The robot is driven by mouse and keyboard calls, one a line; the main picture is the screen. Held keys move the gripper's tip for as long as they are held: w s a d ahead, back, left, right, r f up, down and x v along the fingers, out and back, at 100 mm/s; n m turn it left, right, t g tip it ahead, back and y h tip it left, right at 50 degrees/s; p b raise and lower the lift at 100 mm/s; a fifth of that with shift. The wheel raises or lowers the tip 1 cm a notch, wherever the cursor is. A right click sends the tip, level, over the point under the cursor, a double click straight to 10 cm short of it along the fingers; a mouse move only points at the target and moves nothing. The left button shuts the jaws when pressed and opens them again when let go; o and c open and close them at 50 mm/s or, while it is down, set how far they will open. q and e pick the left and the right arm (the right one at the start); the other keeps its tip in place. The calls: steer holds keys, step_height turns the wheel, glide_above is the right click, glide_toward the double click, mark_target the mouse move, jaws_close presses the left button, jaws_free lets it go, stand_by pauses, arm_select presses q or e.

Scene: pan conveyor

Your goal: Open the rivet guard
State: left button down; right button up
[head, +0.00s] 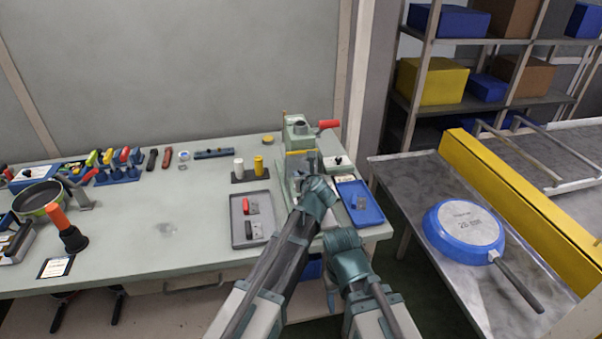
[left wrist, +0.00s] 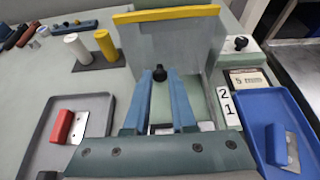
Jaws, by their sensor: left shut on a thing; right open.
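The rivet guard (left wrist: 201,52) is a grey, see-through panel with a yellow top edge, standing upright on the green press at the right end of the bench. Its yellow edge also shows in the head view (head: 299,153). A black knob (left wrist: 160,71) sits on the guard's near face. My left gripper (left wrist: 160,77) is shut on this knob; the head view shows it (head: 310,180) in front of the press. My right gripper (head: 345,243) hangs low, at the bench's front right corner, apart from the guard; its fingertips are hidden.
A grey tray (head: 236,243) with a red-handled part lies left of the press, a blue tray (head: 376,217) right of it. White and yellow cylinders stand behind the grey tray. A blue pan (head: 463,230) lies on the metal table at right. The bench's middle is mostly clear.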

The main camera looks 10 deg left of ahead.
arm_select(q)
steer(key=shift+s+d+r+g+h+p, duration=0.15)
steer(key=shift+s+r+g+h+p, duration=0.3)
steer(key=shift+g+p, duration=1.05)
steer(key=shift+s+d+r+g+h+p, duration=0.2)
steer(key=shift+r+g+p, duration=0.5)
steer(key=shift+p, duration=1.75)
steer(key=shift+s+d+r+g+h+p, duration=0.1)
steer(key=shift+s+r+g+h+p, duration=0.35)
steer(key=shift+g+p, duration=1.05)
steer(key=shift+r+t+p, duration=0.1)
steer(key=shift+t+p, duration=0.35)
steer(key=shift+t, duration=0.05)
steer(key=c, duration=0.7)
jaws_free()
steer(key=shift+c, duration=0.2)
steer(key=p+v, duration=1.1)
steer(key=v, duration=0.2)
steer(key=shift+s+r+p, duration=0.25)
steer(key=shift+r+p, duration=0.05)
steer(key=shift+p, duration=0.05)
